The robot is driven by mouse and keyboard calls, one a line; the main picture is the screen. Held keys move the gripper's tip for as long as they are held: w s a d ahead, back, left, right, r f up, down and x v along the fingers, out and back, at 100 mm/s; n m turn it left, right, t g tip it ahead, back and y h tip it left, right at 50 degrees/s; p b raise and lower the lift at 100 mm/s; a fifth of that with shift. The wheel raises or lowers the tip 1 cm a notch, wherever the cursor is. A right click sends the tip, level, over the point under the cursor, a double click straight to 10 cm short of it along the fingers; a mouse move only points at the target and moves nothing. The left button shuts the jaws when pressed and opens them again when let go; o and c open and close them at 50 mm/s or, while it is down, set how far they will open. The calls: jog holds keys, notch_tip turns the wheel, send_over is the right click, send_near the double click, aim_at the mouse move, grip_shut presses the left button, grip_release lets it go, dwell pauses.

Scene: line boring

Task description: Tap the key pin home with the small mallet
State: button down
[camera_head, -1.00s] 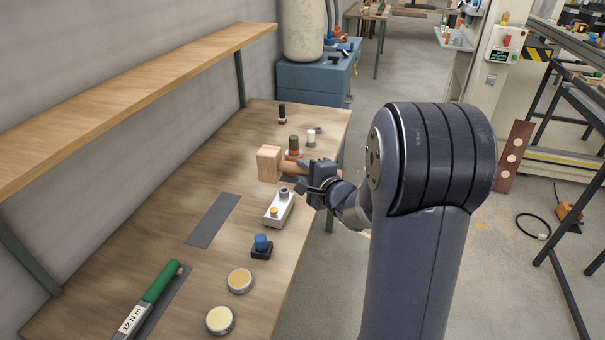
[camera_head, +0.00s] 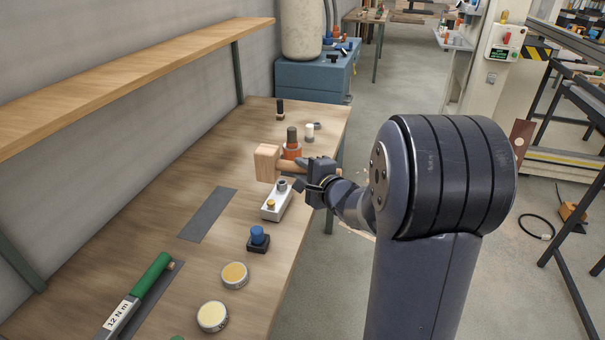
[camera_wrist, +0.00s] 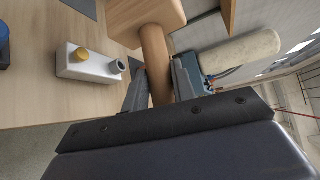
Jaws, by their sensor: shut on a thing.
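My gripper (camera_head: 308,171) is shut on the handle (camera_wrist: 156,60) of a small wooden mallet. The mallet's pale, blocky head (camera_head: 267,163) is to the left of the gripper, above the bench. A light-coloured block (camera_head: 269,213) lies on the bench just in front of the mallet and apart from it. It carries a brass-yellow knob (camera_head: 271,204) and a grey cylinder (camera_head: 283,186); I cannot tell which, if either, is the key pin. In the wrist view the block (camera_wrist: 92,69) is left of the mallet head (camera_wrist: 145,16), with its grey cylinder nearest the handle.
An orange-based dark cylinder (camera_head: 292,144) stands close behind the mallet, with a white cylinder (camera_head: 309,131) near it. A blue-knobbed piece (camera_head: 258,238), two round tins (camera_head: 235,275) and a green-handled tool (camera_head: 152,276) are nearer. A shelf (camera_head: 130,85) runs along the wall.

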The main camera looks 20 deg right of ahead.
jog(key=shift+f+b, duration=1.65)
jog(key=shift+b, duration=0.2)
jog(key=shift+f+b, duration=0.1)
jog(key=shift+b, duration=0.35)
jog(key=shift+r+p, duration=0.55)
jog(key=shift+r, duration=1.35)
notch_tip(320, 180, down, 11)
jog(key=b, duration=1.3)
jog(key=shift+s+r, duration=0.1)
jog(key=shift+s, duration=0.05)
jog(key=shift+r+p, duration=1.65)
jog(key=shift+r, duration=1.05)
